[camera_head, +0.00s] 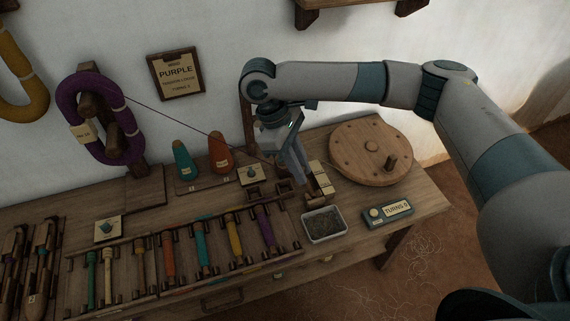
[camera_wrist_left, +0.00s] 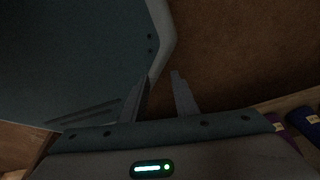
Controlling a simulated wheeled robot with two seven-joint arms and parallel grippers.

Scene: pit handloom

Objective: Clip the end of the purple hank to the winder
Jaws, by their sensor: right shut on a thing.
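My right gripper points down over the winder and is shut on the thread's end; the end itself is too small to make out. The winder has a round wooden wheel (camera_head: 371,143) with a crank knob, and pale blocks (camera_head: 320,186) beside the gripper. In the left wrist view my left gripper (camera_wrist_left: 160,86) has its fingers apart, with nothing between them.
Teal (camera_head: 184,162) and orange (camera_head: 220,155) cones stand behind the rack (camera_head: 200,276) of coloured bobbins. A metal tray (camera_head: 324,238) and a turns counter (camera_head: 389,214) sit at the bench's front right.

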